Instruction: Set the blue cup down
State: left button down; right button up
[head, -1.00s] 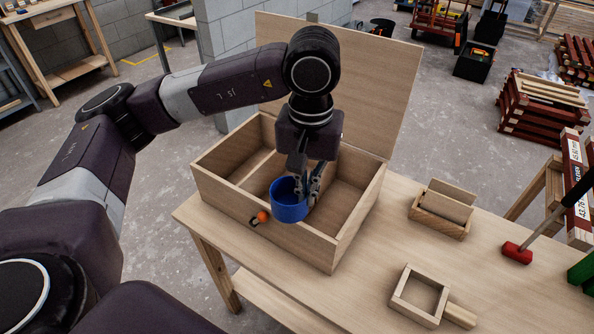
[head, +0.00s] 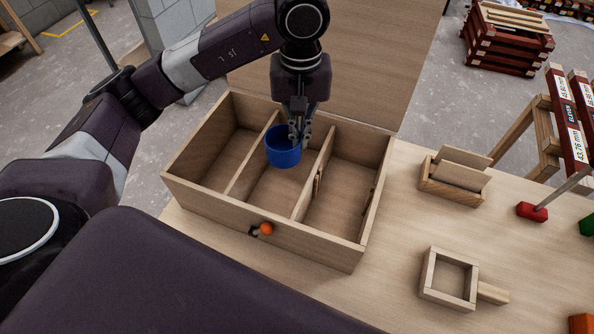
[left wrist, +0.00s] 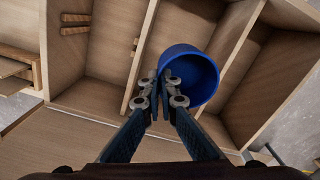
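The blue cup (head: 283,148) hangs upright from my left gripper (head: 299,135), over the middle compartment of the wooden box (head: 200,198). In the left wrist view, the fingers of my left gripper (left wrist: 168,95) are closed on the near wall of the blue cup (left wrist: 200,72), and the cup is empty. The compartment floor (head: 274,195) shows below and in front of the cup. I cannot tell for sure whether the cup's base touches the floor. My right gripper is in neither view.
The box's lid (head: 340,60) stands open behind. An orange knob (head: 267,229) is on the front wall. Small wooden pieces (head: 318,180) lean in the right compartment. A wooden holder (head: 452,185) and a square frame with a handle (head: 448,277) lie on the table (head: 400,240) to the right.

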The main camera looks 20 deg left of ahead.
pick_arm(q)
jog(key=f+p, duration=0.1)
jog(key=f, duration=0.5)
jog(key=f+p, duration=0.1)
jog(key=f, duration=0.5)
jog(key=shift+a+f, duration=0.2)
jog(key=shift+f, duration=0.35)
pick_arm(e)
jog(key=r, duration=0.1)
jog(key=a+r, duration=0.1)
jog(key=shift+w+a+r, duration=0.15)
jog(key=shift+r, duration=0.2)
pick_arm(q)
jog(key=shift+f, duration=0.1)
jog(key=c, duration=2.2)
grip_release()
jog(key=shift+o, duration=0.2)
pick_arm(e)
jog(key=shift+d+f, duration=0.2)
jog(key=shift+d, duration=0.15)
